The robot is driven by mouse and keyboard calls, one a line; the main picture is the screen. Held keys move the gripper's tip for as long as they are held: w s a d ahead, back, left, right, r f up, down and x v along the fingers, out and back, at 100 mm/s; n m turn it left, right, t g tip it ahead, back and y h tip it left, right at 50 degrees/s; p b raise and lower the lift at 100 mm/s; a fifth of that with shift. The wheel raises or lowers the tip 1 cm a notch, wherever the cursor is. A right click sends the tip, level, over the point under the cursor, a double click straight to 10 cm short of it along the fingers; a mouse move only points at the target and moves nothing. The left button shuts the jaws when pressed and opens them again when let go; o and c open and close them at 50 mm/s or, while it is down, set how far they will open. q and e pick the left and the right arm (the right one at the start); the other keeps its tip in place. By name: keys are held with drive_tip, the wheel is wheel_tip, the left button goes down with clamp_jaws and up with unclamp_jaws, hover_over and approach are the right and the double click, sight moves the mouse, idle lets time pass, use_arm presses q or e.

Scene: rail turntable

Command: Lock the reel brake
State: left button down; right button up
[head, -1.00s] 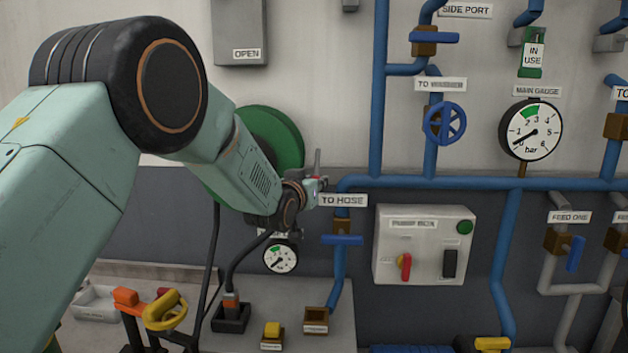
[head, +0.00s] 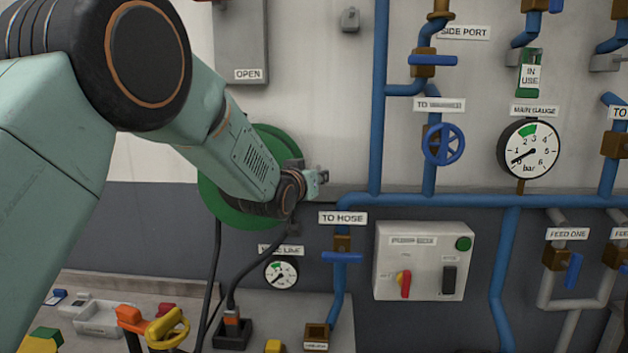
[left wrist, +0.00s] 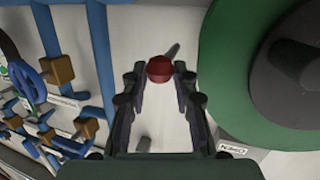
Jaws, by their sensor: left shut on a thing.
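The green hose reel (head: 287,145) is on the wall, partly behind my left arm in the head view; its green disc (left wrist: 235,85) and dark hub fill the right of the left wrist view. A red knob (left wrist: 159,68) on a short grey lever (left wrist: 173,50) shows beside the disc, which I take as the brake handle. My left gripper (left wrist: 159,72) is shut on the red knob, one finger on each side. In the head view the left gripper (head: 320,178) is at the reel's right edge, where the knob cannot be made out. My right gripper is not in view.
Blue pipes (head: 380,110) run right of the gripper, with the TO HOSE label (head: 343,218) and blue valve handle (head: 342,257) below it. A grey control box (head: 423,262) and main gauge (head: 530,148) are farther right. A bench below holds a yellow-handled part (head: 168,328).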

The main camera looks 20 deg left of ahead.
use_arm(q)
drive_tip(key=shift+w+r, duration=0.1)
drive_tip(key=shift+r, duration=0.45)
drive_tip(key=c, duration=1.5)
unclamp_jaws()
drive_tip(key=o, duration=0.5)
drive_tip(key=shift+f, duration=0.25)
drive_tip(key=shift+c, duration=0.2)
drive_tip(key=shift+f, duration=0.1)
drive_tip(key=s, duration=0.4)
drive_tip(key=s+r, duration=0.1)
drive_tip(key=s, duration=0.7)
drive_tip(key=shift+a+r, duration=0.2)
drive_tip(key=shift+a, duration=0.1)
